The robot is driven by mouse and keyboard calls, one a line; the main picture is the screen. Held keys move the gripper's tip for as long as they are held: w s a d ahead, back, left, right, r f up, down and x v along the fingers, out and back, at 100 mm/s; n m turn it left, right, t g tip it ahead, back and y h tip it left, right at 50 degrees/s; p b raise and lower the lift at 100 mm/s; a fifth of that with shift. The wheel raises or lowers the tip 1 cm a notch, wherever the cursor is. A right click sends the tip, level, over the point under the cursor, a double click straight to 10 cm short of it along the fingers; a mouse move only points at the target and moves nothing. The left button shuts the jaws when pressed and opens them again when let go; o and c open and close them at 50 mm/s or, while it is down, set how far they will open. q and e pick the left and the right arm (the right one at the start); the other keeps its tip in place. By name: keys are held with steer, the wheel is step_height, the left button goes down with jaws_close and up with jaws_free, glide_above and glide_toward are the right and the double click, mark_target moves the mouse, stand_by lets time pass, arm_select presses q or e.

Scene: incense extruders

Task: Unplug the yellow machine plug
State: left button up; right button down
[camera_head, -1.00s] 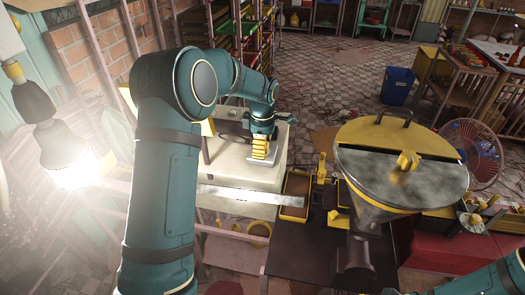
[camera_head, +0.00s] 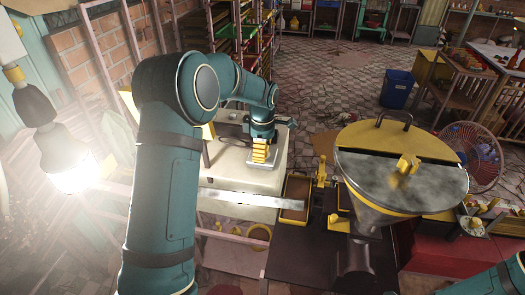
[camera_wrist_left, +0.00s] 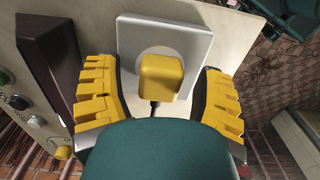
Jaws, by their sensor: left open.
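The yellow machine plug (camera_wrist_left: 162,78) sits in a pale square socket plate (camera_wrist_left: 135,32) on a cream machine surface, with a dark cord below it. My left gripper (camera_wrist_left: 160,98) is open, with one yellow ridged finger on each side of the plug. Gaps show between the plug and both fingers. In the head view my left gripper (camera_head: 261,151) points down at the cream machine top (camera_head: 238,176); there it hides the plug. My right gripper is out of view.
A panel with buttons (camera_wrist_left: 28,112) and a dark upright part (camera_wrist_left: 48,60) stand left of the socket. A metal strip (camera_head: 250,198) lies in front of the machine. A large lidded hopper (camera_head: 400,170) stands to the right. A lit bulb (camera_head: 68,165) hangs at left.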

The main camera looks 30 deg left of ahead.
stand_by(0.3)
arm_select(q)
jaws_close()
steer(key=shift+r, duration=0.2)
steer(key=shift+r+p, duration=2.2)
steer(key=shift+r, duration=0.65)
